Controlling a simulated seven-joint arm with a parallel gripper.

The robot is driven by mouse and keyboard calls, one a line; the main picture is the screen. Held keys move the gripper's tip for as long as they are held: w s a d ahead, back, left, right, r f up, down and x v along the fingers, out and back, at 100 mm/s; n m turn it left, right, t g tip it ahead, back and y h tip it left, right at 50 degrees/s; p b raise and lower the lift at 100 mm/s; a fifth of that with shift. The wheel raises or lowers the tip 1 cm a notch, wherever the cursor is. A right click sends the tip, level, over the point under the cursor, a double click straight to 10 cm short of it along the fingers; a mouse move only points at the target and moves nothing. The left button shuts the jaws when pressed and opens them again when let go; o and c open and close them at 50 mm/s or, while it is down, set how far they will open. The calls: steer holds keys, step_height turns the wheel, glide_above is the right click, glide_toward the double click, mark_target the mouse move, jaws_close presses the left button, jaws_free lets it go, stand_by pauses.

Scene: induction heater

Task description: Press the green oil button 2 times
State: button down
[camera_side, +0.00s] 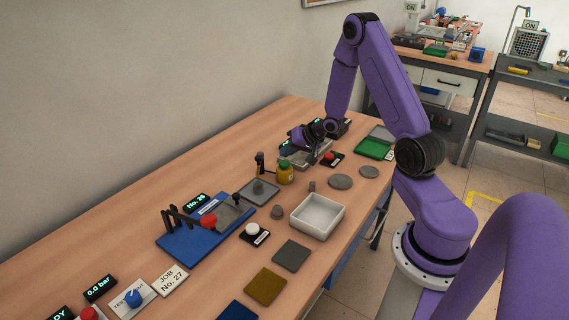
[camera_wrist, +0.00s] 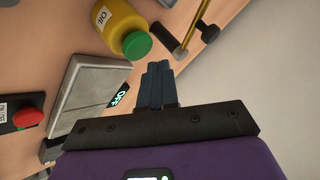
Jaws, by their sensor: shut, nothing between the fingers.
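The oil bottle (camera_side: 285,176) is yellow with a green top and stands upright on the wooden table. In the wrist view the yellow bottle (camera_wrist: 118,22) carries an OIL label, and its green button (camera_wrist: 138,45) faces my fingers. My gripper (camera_wrist: 157,66) is shut and empty, with its dark fingertips close to the green button but with a visible gap. In the side view my gripper (camera_side: 290,144) is above and behind the bottle, over the grey heater unit; its fingertips are hard to make out there.
A grey heater unit (camera_wrist: 88,90) with an OFF display is beside my fingers. A red button on a black box (camera_side: 331,158) lies to the bottle's right. A post with a brass rod (camera_wrist: 190,32) stands near the bottle. A white bin (camera_side: 318,216) is in front.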

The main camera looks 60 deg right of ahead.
mark_target(287, 163)
steer(key=shift+r, duration=2.3)
steer(key=shift+a, duration=0.15)
steer(key=s+a+r+n+g, duration=0.1)
steer(key=s+a+r+n, duration=0.15)
steer(key=a, duration=0.45)
steer(key=s+a+r+n+g, duration=0.2)
steer(key=s+a+n, duration=0.2)
steer(key=a, duration=0.3)
steer(key=s+a+r+n+g, duration=0.1)
steer(key=s+a+r+n, duration=0.2)
steer(key=a, duration=0.4)
steer(key=s+a+r+n+g, duration=0.1)
steer(key=s+n, duration=0.4)
steer(key=s, duration=0.6)
steer(key=s+a+r+n+g, duration=0.2)
steer(key=s+n, duration=0.4)
steer(key=s, duration=0.6)
steer(key=shift+a+g+h, duration=0.3)
steer(key=shift+a+g, duration=0.6)
steer(key=shift+g, duration=0.1)
